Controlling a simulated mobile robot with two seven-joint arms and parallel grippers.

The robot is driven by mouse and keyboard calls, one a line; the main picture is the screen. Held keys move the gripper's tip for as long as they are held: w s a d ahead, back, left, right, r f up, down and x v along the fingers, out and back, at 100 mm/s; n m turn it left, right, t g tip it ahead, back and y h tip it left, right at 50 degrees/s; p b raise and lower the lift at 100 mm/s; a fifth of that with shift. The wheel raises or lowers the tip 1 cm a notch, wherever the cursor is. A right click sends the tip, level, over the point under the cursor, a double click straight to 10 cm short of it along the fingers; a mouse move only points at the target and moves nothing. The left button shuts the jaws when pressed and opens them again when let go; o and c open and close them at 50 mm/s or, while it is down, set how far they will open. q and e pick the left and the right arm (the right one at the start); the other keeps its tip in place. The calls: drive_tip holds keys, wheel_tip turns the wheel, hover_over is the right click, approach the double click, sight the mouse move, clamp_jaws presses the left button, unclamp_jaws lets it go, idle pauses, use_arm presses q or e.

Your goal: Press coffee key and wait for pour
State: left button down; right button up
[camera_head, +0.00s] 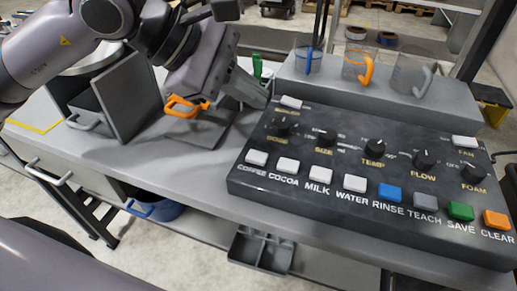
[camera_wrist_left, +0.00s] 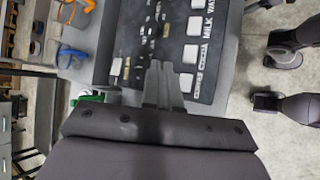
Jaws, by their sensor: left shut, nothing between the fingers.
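The dark control panel (camera_head: 340,150) has a front row of keys. The white coffee key (camera_head: 256,158) is at its left end, above the COFFEE label; it also shows in the left wrist view (camera_wrist_left: 186,83). The cocoa key (camera_head: 287,165) is to its right. My left gripper (camera_head: 266,97) is shut and empty, near the panel's back left corner, behind the coffee key. In the left wrist view its fingertips (camera_wrist_left: 158,66) are beside the coffee key, apart from it in the picture. My right gripper is not in view.
An orange handle (camera_head: 185,105) shows below my left arm; what it belongs to is mostly hidden. Clear cups with blue (camera_head: 308,60), orange (camera_head: 366,72) and grey (camera_head: 424,82) handles stand on a ledge behind the panel. Knobs (camera_head: 374,147) stand behind the keys.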

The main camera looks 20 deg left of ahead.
use_arm(q)
drive_tip(key=b, duration=0.4)
hover_over(252, 157)
wheel_tip(252, 157, down, 7)
drive_tip(key=shift+f, duration=0.2)
drive_tip(key=shift+f+b, duration=0.6)
drive_tip(key=shift+b, duration=0.15)
drive_tip(key=shift+f, duration=0.15)
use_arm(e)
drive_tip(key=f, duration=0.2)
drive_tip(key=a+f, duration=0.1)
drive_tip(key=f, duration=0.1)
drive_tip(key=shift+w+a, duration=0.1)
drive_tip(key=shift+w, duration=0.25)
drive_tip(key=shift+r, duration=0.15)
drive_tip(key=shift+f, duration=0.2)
use_arm(q)
drive_tip(key=shift+f+b, duration=0.4)
drive_tip(key=shift+b, duration=0.5)
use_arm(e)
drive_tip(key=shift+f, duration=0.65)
